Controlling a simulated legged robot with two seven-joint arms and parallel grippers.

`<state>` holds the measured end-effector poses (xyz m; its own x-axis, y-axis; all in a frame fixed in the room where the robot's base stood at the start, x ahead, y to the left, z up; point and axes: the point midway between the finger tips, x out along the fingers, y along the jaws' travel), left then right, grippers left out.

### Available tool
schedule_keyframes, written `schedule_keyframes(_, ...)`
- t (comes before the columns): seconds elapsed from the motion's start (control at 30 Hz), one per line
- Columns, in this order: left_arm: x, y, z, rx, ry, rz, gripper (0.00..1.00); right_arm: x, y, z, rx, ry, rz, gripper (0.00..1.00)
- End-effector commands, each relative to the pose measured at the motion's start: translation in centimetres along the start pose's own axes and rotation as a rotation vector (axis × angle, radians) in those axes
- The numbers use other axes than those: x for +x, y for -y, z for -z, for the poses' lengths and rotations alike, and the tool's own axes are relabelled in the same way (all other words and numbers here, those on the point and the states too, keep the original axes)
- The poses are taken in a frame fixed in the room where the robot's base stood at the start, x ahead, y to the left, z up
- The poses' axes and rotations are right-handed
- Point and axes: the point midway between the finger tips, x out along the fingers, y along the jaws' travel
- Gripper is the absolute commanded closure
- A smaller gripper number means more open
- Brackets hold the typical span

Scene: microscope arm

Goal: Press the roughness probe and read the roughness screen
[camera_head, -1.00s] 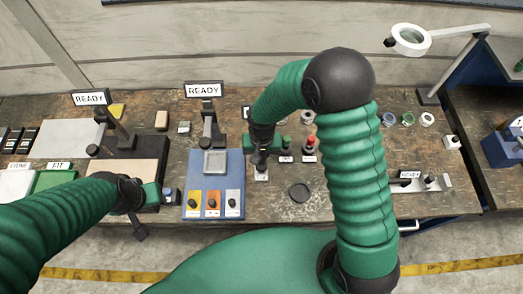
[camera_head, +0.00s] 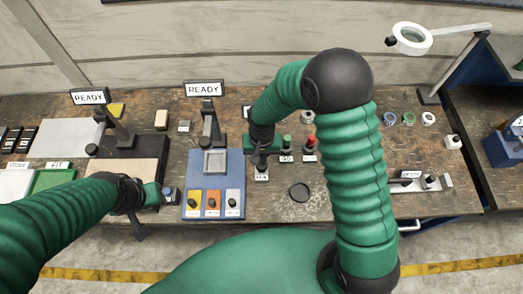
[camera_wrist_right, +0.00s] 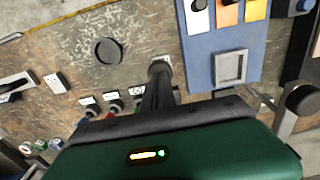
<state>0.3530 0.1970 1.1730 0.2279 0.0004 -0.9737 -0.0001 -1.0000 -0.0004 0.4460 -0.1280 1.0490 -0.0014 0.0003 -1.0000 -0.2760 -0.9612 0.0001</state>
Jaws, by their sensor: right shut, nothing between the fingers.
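My right gripper (camera_head: 260,160) points down, shut and empty, at a small labelled block (camera_head: 261,176) on the bench. In the right wrist view its shut fingers (camera_wrist_right: 158,85) end at a small grey piece (camera_wrist_right: 160,67); I cannot tell whether they touch it. A green-topped piece (camera_head: 286,143) and a red-topped piece (camera_head: 309,143) stand to its right, with labels too small to read. READY screens stand at the left (camera_head: 90,97) and middle (camera_head: 204,89); which one shows roughness is unclear. My left gripper (camera_head: 138,228) hangs at the bench's front edge, its jaws unclear.
A blue base (camera_head: 222,170) with yellow, orange and white buttons lies left of my right gripper. A black disc (camera_head: 299,192) lies in front on open bench. A small fixture (camera_head: 425,185) sits at the right, and a lamp (camera_head: 410,40) stands behind.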

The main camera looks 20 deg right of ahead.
Motion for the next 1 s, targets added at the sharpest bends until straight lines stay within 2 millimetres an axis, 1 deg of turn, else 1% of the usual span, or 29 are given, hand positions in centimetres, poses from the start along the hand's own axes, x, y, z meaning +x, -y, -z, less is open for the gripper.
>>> schedule_keyframes(0.03,0.4,0.0,-0.1,0.000,0.000,0.000,0.64,0.5,0.0,0.0,0.000,0.000,0.000,1.00)
schedule_keyframes(1.0,4.0,0.0,-0.9,0.000,0.000,0.000,0.64,5.4,0.0,-0.1,0.000,0.001,0.000,1.00)
